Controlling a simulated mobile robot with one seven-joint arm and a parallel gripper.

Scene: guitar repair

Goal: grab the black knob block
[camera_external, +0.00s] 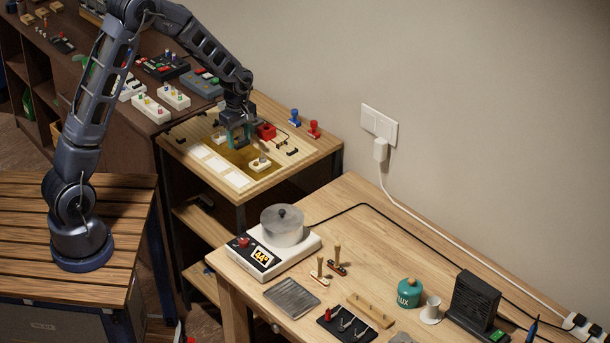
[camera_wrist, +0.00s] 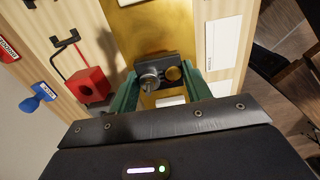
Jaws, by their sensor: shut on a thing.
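In the external view my gripper (camera_external: 238,136) is low over the gold mat of the small wooden table. There the fingers and wrist mostly hide the block. I cannot tell whether the block touches the mat.
A red block (camera_external: 266,131) stands close to the right of my gripper. A white knob block (camera_external: 260,163) sits on the gold mat (camera_external: 236,168) in front. Blue (camera_external: 295,117) and red (camera_external: 313,129) stamps stand at the back right. White cards line the mat's left side.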

